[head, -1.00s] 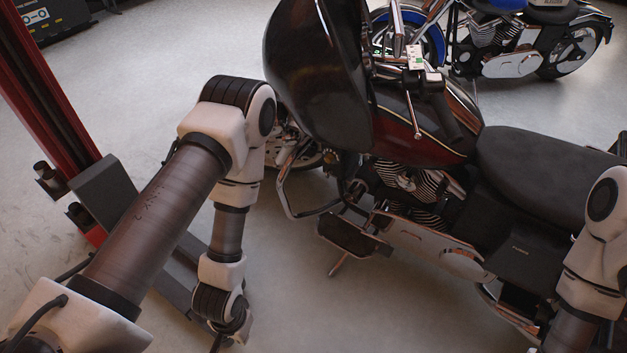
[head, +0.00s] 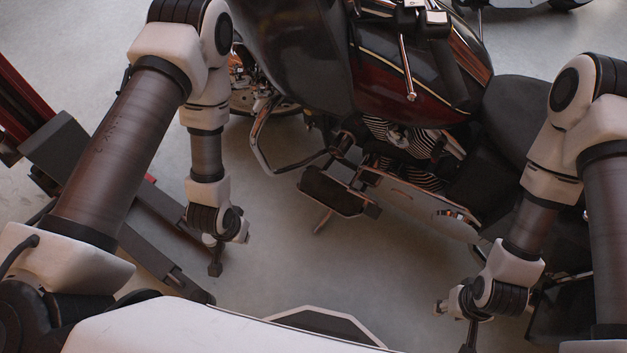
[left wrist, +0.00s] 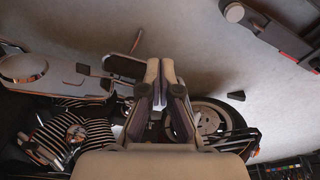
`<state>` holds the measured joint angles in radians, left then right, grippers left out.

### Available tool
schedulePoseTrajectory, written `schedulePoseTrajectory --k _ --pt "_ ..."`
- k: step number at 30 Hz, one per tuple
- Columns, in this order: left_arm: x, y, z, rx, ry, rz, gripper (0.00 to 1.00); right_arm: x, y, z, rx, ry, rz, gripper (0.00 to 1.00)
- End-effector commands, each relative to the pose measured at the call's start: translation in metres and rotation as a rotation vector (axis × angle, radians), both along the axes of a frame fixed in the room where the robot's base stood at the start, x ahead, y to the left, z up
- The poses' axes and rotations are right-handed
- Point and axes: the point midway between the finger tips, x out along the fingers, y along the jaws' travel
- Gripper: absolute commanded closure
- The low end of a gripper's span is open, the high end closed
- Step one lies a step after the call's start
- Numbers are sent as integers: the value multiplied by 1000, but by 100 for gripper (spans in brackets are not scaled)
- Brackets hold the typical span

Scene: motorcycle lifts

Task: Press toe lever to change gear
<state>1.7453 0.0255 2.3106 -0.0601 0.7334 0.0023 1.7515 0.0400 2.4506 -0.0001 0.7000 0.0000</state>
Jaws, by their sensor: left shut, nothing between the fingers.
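The black and dark red motorcycle (head: 408,90) stands in the upper middle of the head view. Its dark footboard (head: 332,190) juts out low on the near side, and it also shows in the left wrist view (left wrist: 124,66). The toe lever cannot be clearly told apart from the dark and chrome parts around the footboard. My left gripper (head: 215,268) hangs left of the footboard, apart from it. Its fingers (left wrist: 165,82) are together and empty in the left wrist view. My right gripper (head: 468,341) points down at the lower right, partly cut off; its fingers are unclear.
A chrome guard bar (head: 262,150) curves out ahead of the footboard. The kickstand (head: 323,221) reaches toward the floor below it. A red and dark lift post (head: 25,110) stands at the left with a low dark arm on the floor. The floor between my grippers is clear.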

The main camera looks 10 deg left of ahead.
Motion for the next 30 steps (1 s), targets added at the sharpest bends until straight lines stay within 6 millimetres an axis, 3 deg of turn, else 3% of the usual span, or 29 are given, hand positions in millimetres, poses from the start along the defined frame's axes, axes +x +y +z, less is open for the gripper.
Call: schedulePoseTrajectory --k 1,3,6,9,12,17,25,30 --pt "35 -5 -61 -11 -82 -28 100 0 0 -55 0 1 0 60" --pt "92 -14 -107 -32 -214 -79 100 -1 0 -98 0 2 0 60" --pt "171 -30 -156 -58 -403 -157 100 -1 0 -152 0 2 0 60" --pt "234 -47 -180 -79 -561 -226 100 0 0 -192 0 2 0 60" --pt "274 -59 -185 -92 -667 -273 100 0 0 -212 0 1 0 60" --pt "294 -66 -178 -99 -723 -300 100 0 0 -214 0 1 0 60" --pt "293 -65 -177 -99 -720 -299 100 0 0 -212 0 0 0 60" --pt "292 -65 -187 -99 -718 -298 100 0 0 -220 0 1 0 60"
